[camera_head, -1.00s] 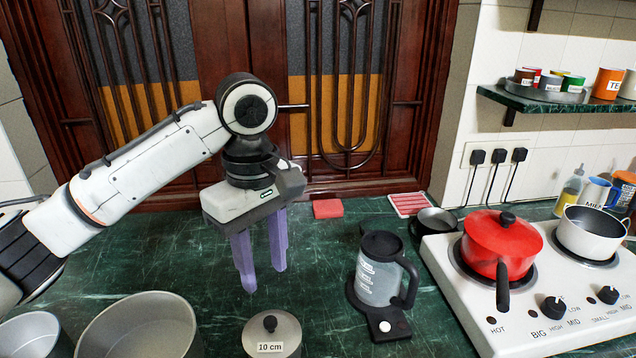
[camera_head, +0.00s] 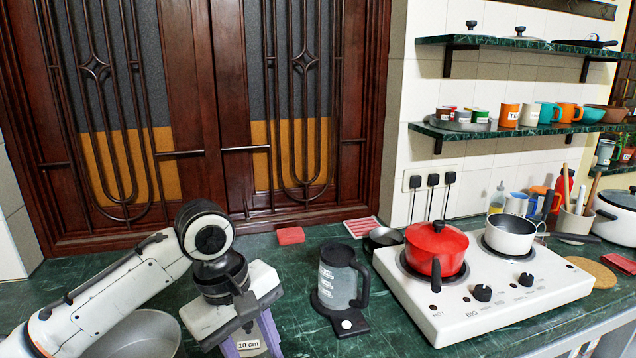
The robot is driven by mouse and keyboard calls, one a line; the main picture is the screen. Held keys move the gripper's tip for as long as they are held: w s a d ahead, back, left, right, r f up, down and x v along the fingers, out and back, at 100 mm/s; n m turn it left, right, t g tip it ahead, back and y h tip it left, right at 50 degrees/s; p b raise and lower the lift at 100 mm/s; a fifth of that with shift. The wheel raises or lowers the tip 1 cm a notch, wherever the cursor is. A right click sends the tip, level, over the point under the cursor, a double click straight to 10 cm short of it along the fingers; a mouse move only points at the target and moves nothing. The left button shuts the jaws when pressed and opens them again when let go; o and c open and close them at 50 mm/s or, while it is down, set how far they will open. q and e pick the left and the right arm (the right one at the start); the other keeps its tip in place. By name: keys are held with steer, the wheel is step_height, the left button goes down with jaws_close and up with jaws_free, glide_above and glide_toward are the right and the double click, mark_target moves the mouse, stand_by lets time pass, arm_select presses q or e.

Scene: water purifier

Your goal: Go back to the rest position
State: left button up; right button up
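My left gripper (camera_head: 250,347) is at the bottom left of the head view, left of and nearer than the grey jug (camera_head: 338,275). Its two purple fingers stand apart with nothing held between them, and their tips are cut off by the lower edge. A "10 cm" label (camera_head: 248,345) shows in the gap between the fingers, behind them. The jug stands upright on its black base (camera_head: 345,322) on the green counter. My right gripper is not in view.
A white stove (camera_head: 455,320) with a red pot (camera_head: 436,250) and a white pan (camera_head: 510,236) stands at the right. A metal pot (camera_head: 150,335) sits beside my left arm. A red block (camera_head: 290,235) lies near the back doors. Shelves hang on the right wall.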

arm_select(q)
steer(key=s+d+f+m+t+h, duration=0.2)
steer(key=d+f, duration=0.2)
steer(key=f, duration=0.5)
steer(key=s+d+f+m+t+h, duration=0.2)
steer(key=d+f+m+h, duration=0.1)
steer(key=f, duration=0.6)
steer(key=s+a+f+m+t+y, duration=0.4)
steer(key=s+a+f+m, duration=0.1)
steer(key=s+a+f, duration=0.8)
steer(key=s+a, duration=0.1)
steer(key=s, duration=0.2)
steer(key=shift+s+a+m+y, duration=0.15)
steer(key=shift+a+m+y, duration=0.2)
steer(key=shift+m+y, duration=0.05)
